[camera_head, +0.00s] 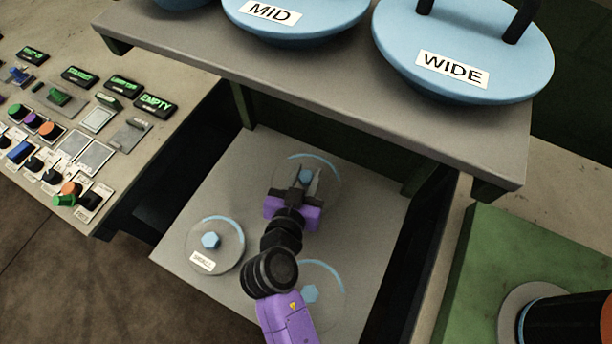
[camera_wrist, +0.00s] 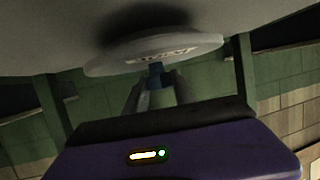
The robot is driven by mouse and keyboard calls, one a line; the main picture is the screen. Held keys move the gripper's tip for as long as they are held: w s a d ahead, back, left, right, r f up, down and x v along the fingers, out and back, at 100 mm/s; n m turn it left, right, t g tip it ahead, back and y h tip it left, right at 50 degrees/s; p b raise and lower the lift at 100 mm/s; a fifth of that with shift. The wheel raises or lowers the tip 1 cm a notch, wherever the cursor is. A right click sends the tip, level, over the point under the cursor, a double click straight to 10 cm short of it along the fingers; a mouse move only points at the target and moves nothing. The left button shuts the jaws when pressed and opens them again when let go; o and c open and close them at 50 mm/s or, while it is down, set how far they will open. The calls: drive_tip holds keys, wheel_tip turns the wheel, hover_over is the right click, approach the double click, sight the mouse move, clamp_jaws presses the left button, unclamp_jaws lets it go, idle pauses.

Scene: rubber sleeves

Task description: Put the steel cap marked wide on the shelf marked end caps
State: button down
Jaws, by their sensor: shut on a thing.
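My purple gripper (camera_head: 305,184) is shut on the blue hex knob of a round grey steel cap (camera_head: 327,164) at the back of the lower grey board. The wrist view shows this cap (camera_wrist: 110,62) and its knob (camera_wrist: 155,74) between my fingers (camera_wrist: 153,94). Its label is upside down there and too unclear to read surely. I cannot tell whether the cap rests on the board or is slightly raised. A second cap (camera_head: 228,258) with a small label sits front left; a third (camera_head: 330,284) is partly behind my arm. No end caps sign is readable.
Above hangs a grey shelf (camera_head: 330,104) with blue lids marked MID (camera_head: 290,28) and WIDE (camera_head: 465,45), its front edge close over my gripper. A control panel (camera_head: 75,150) with buttons and an EMPTY sign is left. A green surface (camera_head: 480,250) lies right.

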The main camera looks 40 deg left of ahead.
drive_tip(key=shift+f, duration=0.5)
drive_tip(key=shift+f, duration=0.1)
drive_tip(key=shift+f, duration=0.1)
drive_tip(key=c, duration=1)
unclamp_jaws()
drive_tip(key=shift+c, duration=0.2)
drive_tip(key=shift+s+r, duration=0.1)
drive_tip(key=shift+r, duration=0.15)
drive_tip(key=b+v, duration=0.1)
drive_tip(key=v, duration=1)
drive_tip(key=shift+s+d+r, duration=0.1)
drive_tip(key=shift+s+d, duration=0.1)
drive_tip(key=shift+s, duration=0.15)
